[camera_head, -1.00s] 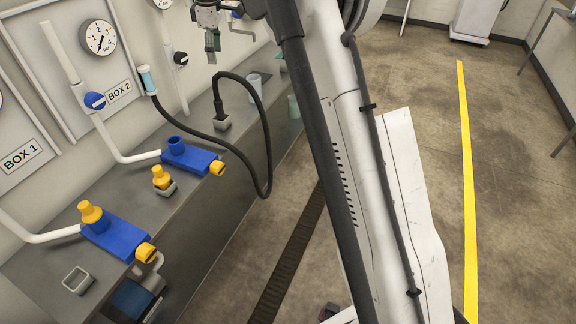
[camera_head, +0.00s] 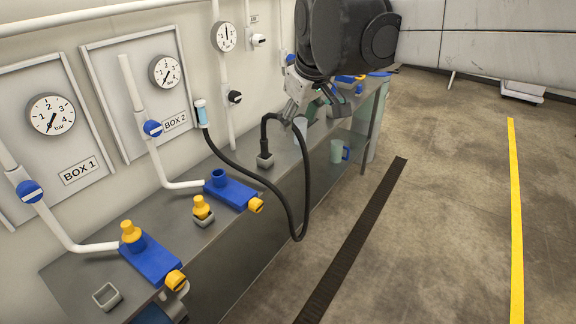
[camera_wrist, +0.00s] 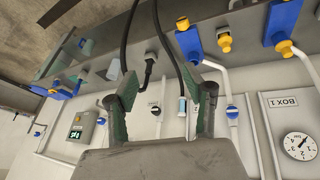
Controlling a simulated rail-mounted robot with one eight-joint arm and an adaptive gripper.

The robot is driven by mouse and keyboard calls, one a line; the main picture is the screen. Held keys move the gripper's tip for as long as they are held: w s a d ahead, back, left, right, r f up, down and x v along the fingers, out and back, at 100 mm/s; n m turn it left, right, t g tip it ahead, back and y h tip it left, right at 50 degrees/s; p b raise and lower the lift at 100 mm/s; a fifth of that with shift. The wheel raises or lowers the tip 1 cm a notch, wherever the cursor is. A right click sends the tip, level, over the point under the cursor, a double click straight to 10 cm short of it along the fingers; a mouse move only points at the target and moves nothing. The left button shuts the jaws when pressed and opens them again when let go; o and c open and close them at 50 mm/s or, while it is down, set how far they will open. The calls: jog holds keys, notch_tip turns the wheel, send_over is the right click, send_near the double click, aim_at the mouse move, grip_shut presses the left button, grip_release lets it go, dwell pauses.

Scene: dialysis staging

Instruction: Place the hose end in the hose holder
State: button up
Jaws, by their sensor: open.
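A black hose (camera_head: 241,172) hangs in a loop over the bench front. One end meets a light-blue and white cylinder (camera_head: 201,112) on the wall. Its other end (camera_head: 264,143) stands upright at a small grey square holder (camera_head: 265,161) on the bench; how deep it sits is unclear. My gripper (camera_head: 290,112) is above and right of this end, close to the hose's upper bend. In the wrist view my gripper (camera_wrist: 164,84) is open, and the hose end (camera_wrist: 149,68) shows between its fingers, beyond them. Contact cannot be told.
A blue block (camera_head: 232,194) has an open port; another (camera_head: 150,260) carries a yellow plug. A yellow plug (camera_head: 202,207) stands in a grey holder, and an empty grey holder (camera_head: 107,295) is nearer. A clear cup (camera_head: 300,126) and a teal mug (camera_head: 337,151) are near my gripper.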

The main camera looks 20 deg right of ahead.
jog(key=s+f+m+t, duration=0.1)
jog(key=s+f+m, duration=0.1)
jog(key=s+f, duration=0.3)
jog(key=s+f+m+t, duration=0.1)
jog(key=s+f, duration=0.5)
jog(key=s, duration=0.7)
jog(key=shift+s+f+m, duration=0.2)
jog(key=shift+s+m, duration=0.05)
jog(key=shift+m, duration=0.65)
notch_tip(320, 180, down, 4)
jog(key=b, duration=0.4)
jog(key=shift+f, duration=0.2)
